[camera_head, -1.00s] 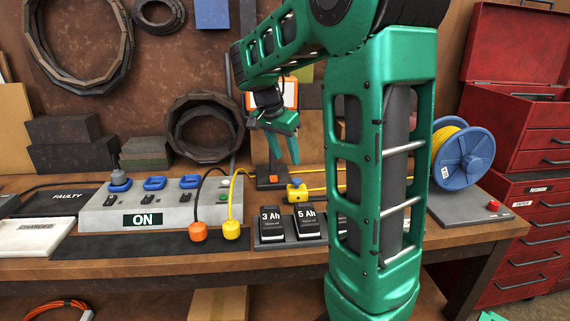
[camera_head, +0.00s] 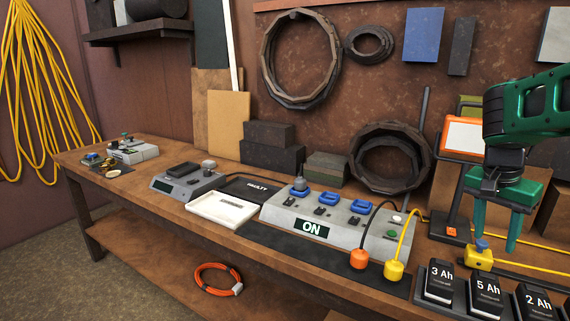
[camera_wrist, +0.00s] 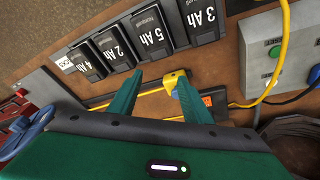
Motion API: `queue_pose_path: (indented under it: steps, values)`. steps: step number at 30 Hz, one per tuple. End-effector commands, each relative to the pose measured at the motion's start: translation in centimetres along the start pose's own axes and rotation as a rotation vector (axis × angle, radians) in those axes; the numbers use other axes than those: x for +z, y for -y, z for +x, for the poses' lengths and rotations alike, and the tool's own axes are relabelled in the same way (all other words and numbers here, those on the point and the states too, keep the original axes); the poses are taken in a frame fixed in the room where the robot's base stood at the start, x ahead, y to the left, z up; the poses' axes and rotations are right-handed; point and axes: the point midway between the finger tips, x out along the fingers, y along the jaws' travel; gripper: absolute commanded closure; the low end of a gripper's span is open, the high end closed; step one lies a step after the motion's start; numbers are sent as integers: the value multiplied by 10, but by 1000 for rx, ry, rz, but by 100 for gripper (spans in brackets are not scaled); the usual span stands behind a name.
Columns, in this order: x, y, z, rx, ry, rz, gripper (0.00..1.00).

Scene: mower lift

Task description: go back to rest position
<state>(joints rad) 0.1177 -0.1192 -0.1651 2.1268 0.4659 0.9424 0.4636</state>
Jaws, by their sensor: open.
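My gripper (camera_head: 495,238) hangs at the right of the head view, its two green fingers pointing down and apart, with nothing between them. It is over the workbench, just above and beside a yellow connector (camera_head: 479,257) with a blue knob. In the wrist view my gripper (camera_wrist: 158,84) also shows open and empty, with the yellow connector (camera_wrist: 175,80) beyond the fingers on the bench. I cannot tell how large the gap between fingers and connector is. The rest of my arm is mostly outside the head view.
Black battery packs (camera_head: 486,293) stand in a row at the front right. A grey power box (camera_head: 338,222) marked ON has orange and yellow plugs (camera_head: 395,270) in front. A white tray (camera_head: 224,209) and a charger (camera_head: 187,181) sit further left. An orange-framed screen (camera_head: 464,138) stands behind the gripper.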

Motion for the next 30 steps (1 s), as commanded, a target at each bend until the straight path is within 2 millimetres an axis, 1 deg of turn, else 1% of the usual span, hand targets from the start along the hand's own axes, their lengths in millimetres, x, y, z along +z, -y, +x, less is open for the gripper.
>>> queue_pose_path:
  steps: [1,5,6,9,12,15,19,30]
  values:
    - [19,-21,2,-9,31,-58,56]
    - [69,-62,11,-39,109,-227,56]
    - [85,-74,14,-52,130,-279,56]
    - [122,-98,21,-85,181,-398,56]
    - [152,-115,28,-116,217,-490,56]
    - [173,-126,32,-138,240,-553,56]
    - [184,-131,34,-152,253,-589,56]
    - [184,-131,34,-152,254,-591,56]
